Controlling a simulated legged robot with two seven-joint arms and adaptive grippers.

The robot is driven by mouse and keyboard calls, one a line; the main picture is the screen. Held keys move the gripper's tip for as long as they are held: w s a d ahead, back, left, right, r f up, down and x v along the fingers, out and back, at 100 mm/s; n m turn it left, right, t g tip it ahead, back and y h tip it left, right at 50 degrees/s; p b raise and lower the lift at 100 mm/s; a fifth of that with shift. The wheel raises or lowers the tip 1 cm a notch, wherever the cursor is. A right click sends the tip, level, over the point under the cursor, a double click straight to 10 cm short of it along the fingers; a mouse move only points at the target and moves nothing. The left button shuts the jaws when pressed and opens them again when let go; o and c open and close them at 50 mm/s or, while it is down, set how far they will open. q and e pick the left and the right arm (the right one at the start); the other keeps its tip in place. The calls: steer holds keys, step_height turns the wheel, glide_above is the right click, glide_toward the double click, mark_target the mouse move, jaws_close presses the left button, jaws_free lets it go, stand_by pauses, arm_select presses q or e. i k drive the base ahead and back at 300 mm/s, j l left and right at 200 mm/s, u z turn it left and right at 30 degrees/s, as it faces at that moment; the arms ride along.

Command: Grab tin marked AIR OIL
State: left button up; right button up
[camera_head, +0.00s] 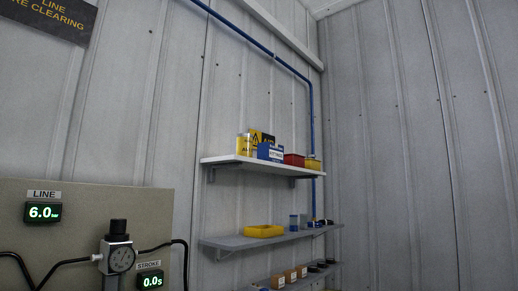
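Several containers stand on the upper wall shelf (222,159). At its left end is a yellow-and-white container (243,146) with small dark lettering, too small to read surely. Beside it is a yellow tin with a black mark (254,137), partly hidden by a blue-and-white box (270,152). Further right are a red box (294,160) and a yellow box (313,164). I cannot tell which one is marked AIR OIL. Neither of my grippers is in view.
A middle shelf (226,242) holds a yellow tray (264,231) and small blue containers (294,222). A lower shelf holds small orange-brown boxes (290,275). A panel (90,210) with a gauge (121,259) and hoses stands at left. A blue pipe (312,120) runs along the wall.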

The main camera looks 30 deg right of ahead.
mark_target(244, 148)
steer(key=i+l, duration=0.1)
steer(key=l, duration=0.3)
steer(key=l+z, duration=0.1)
steer(key=l, duration=0.3)
steer(key=i+l, duration=0.15)
steer(key=l, duration=0.2)
steer(key=i+l+z, duration=0.1)
steer(key=l, duration=0.3)
steer(key=i+l, duration=0.15)
steer(key=l, duration=0.2)
steer(key=i+l+z, duration=0.1)
steer(key=l, duration=0.3)
steer(key=i+l, duration=0.1)
steer(key=l, duration=0.25)
steer(key=z, duration=0.05)
